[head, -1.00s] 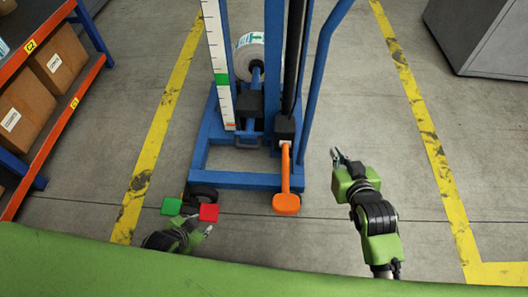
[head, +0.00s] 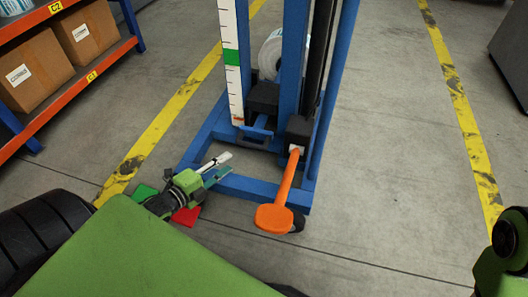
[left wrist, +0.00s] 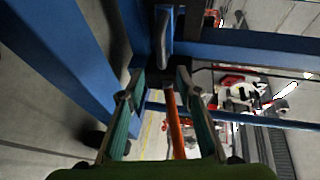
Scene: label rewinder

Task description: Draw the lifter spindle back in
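The lifter is a blue frame (head: 230,187) with a tall mast in the head view. A black block (head: 263,98) is on it, with a blue handle (head: 257,130) sticking out toward me. The handle also shows ahead in the left wrist view (left wrist: 165,28). A white label roll (head: 270,56) is behind the mast; the spindle itself is mostly hidden. My left gripper (head: 222,168) is low, left of and in front of the handle, and apart from it. Its fingers are spread and empty in the left wrist view (left wrist: 160,78). My right gripper is out of view.
An orange lever (head: 279,195) sticks out in front of the lifter. An orange shelf (head: 100,65) with boxes stands left. The floor right of the lifter is clear.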

